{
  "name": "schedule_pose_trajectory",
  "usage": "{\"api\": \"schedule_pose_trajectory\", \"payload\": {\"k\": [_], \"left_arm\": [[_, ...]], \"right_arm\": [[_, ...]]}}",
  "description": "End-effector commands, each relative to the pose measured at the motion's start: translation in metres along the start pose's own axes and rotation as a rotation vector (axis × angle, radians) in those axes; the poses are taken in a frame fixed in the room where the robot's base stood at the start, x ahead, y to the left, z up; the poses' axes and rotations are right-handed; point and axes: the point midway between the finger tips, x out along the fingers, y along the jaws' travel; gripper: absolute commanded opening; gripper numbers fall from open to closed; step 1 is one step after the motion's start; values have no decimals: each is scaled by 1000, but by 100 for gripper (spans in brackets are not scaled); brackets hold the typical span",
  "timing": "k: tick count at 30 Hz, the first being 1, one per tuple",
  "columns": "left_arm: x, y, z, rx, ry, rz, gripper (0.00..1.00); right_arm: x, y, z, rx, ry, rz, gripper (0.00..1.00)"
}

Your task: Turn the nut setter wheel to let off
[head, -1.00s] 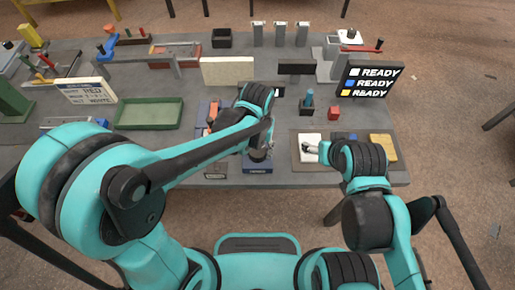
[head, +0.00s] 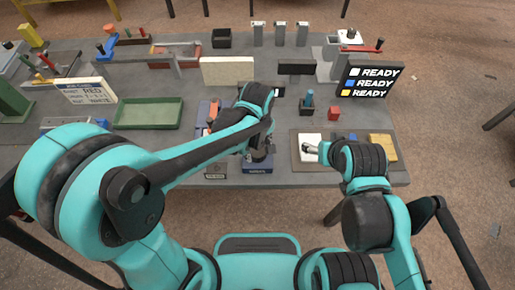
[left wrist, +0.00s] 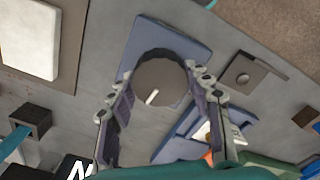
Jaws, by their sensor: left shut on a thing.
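The nut setter wheel (left wrist: 160,84) is a round, dark grey knob with a white mark near its lower edge in the left wrist view. It sits on a blue base plate (left wrist: 183,38), whose front also shows in the head view (head: 258,168). My left gripper (left wrist: 158,90) is shut on the wheel, one finger on each side of it.
A sign reading READY (head: 368,82) is at right. A green tray (head: 150,113) lies left.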

Motion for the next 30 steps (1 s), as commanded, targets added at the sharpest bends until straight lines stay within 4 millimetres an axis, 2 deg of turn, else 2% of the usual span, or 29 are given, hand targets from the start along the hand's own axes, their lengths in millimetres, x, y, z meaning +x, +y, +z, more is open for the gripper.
{"api": "schedule_pose_trajectory", "payload": {"k": [9,26,27,29,30], "left_arm": [[0,0,0,-128,0,0,21],[0,0,0,-158,0,0,21],[0,0,0,-158,0,0,57],[0,0,0,-158,0,0,71],[0,0,0,-158,0,0,71]], "right_arm": [[0,0,0,0,0,0,71],[0,0,0,0,0,0,71],[0,0,0,0,0,0,71],[0,0,0,0,0,0,71],[0,0,0,0,0,0,71]]}}
